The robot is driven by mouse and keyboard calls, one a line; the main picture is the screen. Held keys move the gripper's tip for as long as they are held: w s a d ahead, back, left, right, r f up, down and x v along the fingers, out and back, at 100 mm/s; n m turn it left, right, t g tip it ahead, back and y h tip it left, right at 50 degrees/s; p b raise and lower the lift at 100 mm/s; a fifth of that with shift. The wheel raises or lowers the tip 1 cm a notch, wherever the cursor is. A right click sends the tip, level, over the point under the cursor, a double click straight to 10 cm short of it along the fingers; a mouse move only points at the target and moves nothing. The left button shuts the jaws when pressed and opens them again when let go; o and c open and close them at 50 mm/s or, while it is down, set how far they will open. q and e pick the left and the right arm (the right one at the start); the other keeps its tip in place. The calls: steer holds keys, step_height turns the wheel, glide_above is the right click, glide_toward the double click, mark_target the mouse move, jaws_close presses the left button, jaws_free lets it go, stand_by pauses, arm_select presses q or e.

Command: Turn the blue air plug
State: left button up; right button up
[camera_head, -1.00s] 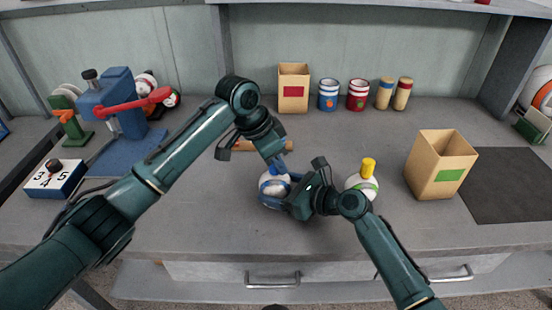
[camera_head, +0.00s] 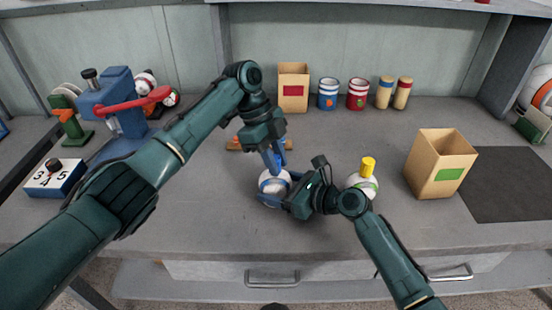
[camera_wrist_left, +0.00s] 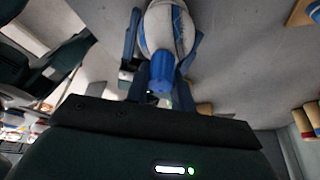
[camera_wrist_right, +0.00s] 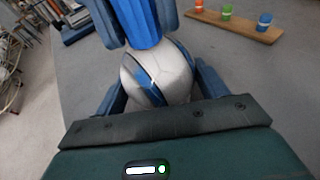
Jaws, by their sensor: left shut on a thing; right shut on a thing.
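A white ball with blue bands (camera_head: 272,188) is near the middle of the bench. The blue air plug (camera_wrist_right: 140,24) stands up from its top, and it also shows in the left wrist view (camera_wrist_left: 161,74). My left gripper (camera_head: 272,162) comes down from above and is shut on the plug, its fingers on either side. My right gripper (camera_wrist_right: 158,88) is shut on the ball from the right side. In the head view the left fingers partly cover the plug, and the right gripper hides part of the ball.
A second ball with a yellow plug (camera_head: 368,168) stands close right of my right gripper. A green-label box (camera_head: 432,168) is farther right. A blue press with red lever (camera_head: 118,112) is left. A wooden peg strip (camera_wrist_right: 234,24) lies behind. The front bench is clear.

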mark_target(276, 159)
arm_select(q)
steer(key=m, duration=0.2)
steer(key=m+g, duration=0.1)
steer(key=m, duration=0.1)
steer(key=m+y, duration=0.1)
steer(key=shift+d+r+m+g, duration=0.1)
steer(key=shift+r+m+g, duration=0.2)
steer(key=shift+m, duration=0.1)
steer(key=shift+f+y, duration=0.1)
steer(key=shift+y, duration=0.2)
steer(key=o, duration=1)
steer(key=shift+f, duration=0.15)
step_height(276, 159, up, 10)
steer(key=shift+r, duration=0.1)
